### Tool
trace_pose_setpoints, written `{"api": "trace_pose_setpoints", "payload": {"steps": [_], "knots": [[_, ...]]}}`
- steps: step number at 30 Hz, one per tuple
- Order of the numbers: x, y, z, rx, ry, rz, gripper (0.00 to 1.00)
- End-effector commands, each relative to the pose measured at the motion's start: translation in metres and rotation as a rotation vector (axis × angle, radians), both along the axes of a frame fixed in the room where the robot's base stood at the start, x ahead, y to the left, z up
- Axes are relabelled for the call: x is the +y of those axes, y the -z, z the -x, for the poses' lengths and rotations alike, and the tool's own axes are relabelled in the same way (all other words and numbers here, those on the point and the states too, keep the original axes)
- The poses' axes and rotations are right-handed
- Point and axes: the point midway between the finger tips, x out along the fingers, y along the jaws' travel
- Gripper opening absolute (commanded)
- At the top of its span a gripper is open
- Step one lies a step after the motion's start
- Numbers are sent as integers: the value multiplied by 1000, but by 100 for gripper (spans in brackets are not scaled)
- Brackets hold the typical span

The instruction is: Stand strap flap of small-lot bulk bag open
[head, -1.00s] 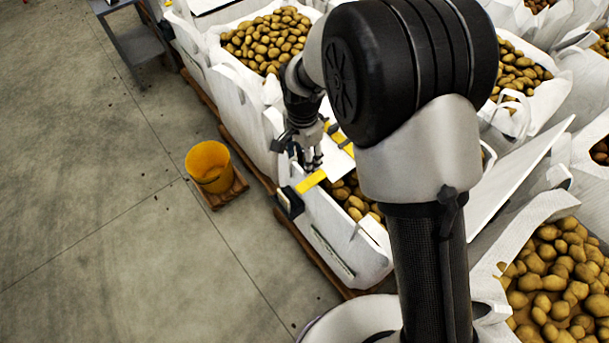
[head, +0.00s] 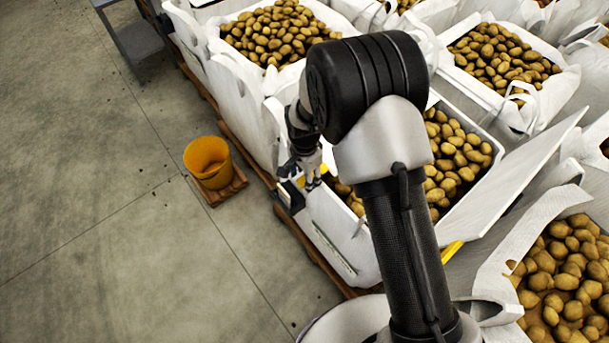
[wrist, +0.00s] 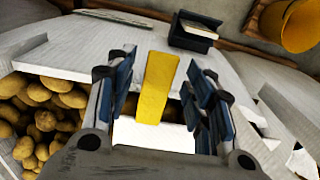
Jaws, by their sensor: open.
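The small-lot bulk bag (head: 335,238) is white and open-topped, with potatoes (head: 458,160) inside. A yellow strap (wrist: 157,88) lies between my gripper's fingers in the wrist view, with a white flap piece (wrist: 152,134) below it. Only a small part of the yellow strap (head: 319,173) shows in the head view, beside my gripper (head: 307,182) at the bag's left rim. My gripper (wrist: 160,100) is open, with one finger on each side of the strap. I cannot tell whether they touch it. My arm hides part of the bag.
A yellow bucket (head: 207,160) stands on a small pallet on the floor. Other potato bags (head: 262,72) crowd behind and to the right. The concrete floor (head: 90,220) at left is mostly clear.

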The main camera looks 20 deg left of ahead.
Motion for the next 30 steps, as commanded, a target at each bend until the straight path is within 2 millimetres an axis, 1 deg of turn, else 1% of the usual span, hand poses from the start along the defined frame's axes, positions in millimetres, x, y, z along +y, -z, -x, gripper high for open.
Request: {"api": "trace_pose_setpoints", "payload": {"steps": [3, 4, 25, 30], "knots": [[0, 0, 0, 0, 0, 0, 48], [0, 0, 0, 0, 0, 0, 47], [0, -1, 0, 0, 0, 0, 0], [0, -1, 0, 0, 0, 0, 0]]}}
